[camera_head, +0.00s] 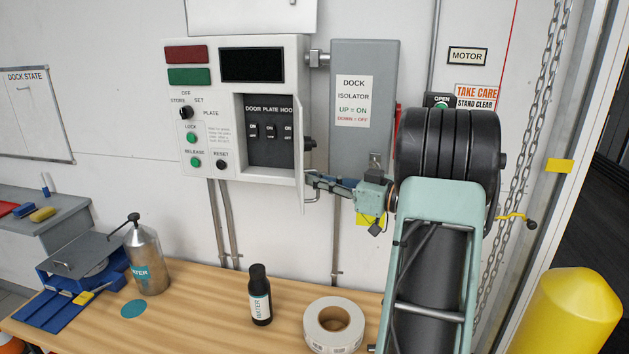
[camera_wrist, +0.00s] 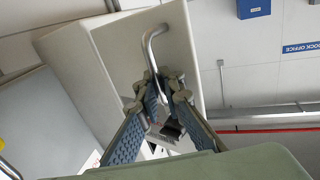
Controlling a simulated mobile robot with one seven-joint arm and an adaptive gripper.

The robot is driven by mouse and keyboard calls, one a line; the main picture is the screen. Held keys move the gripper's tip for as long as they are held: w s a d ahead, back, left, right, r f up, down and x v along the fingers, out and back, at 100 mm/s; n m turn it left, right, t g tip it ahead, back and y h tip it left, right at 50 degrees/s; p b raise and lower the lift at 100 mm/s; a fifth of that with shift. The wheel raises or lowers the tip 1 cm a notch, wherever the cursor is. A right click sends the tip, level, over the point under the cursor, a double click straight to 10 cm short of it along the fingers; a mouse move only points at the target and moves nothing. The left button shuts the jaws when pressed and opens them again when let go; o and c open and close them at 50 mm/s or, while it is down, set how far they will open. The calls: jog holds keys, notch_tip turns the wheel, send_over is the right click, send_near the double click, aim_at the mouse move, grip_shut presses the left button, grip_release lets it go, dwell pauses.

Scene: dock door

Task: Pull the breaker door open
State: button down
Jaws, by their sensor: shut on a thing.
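The breaker door (camera_head: 299,152) on the white control box (camera_head: 205,125) stands swung out and shows nearly edge-on in the head view. Behind it the dark breaker recess (camera_head: 270,155) is uncovered, with switches labelled door, plate and hood. My gripper (camera_head: 310,181) is at the lower part of the door, on its right side. In the wrist view my gripper (camera_wrist: 160,95) is shut on the bent metal handle (camera_wrist: 148,45) of the door (camera_wrist: 150,60). The handle's lower end is between the blue finger pads.
The grey dock isolator box (camera_head: 365,105) is close to the right of the door. Below is a wooden bench (camera_head: 205,300) with a black bottle (camera_head: 260,295), a tape roll (camera_head: 333,325) and a metal canister (camera_head: 145,258). A yellow post (camera_head: 570,310) stands at right.

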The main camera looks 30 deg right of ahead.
jog(key=shift+s+f, duration=0.1)
jog(key=shift+f, duration=0.1)
jog(key=c, duration=2.4)
grip_release()
jog(key=shift+r, duration=0.15)
jog(key=v, duration=1.2)
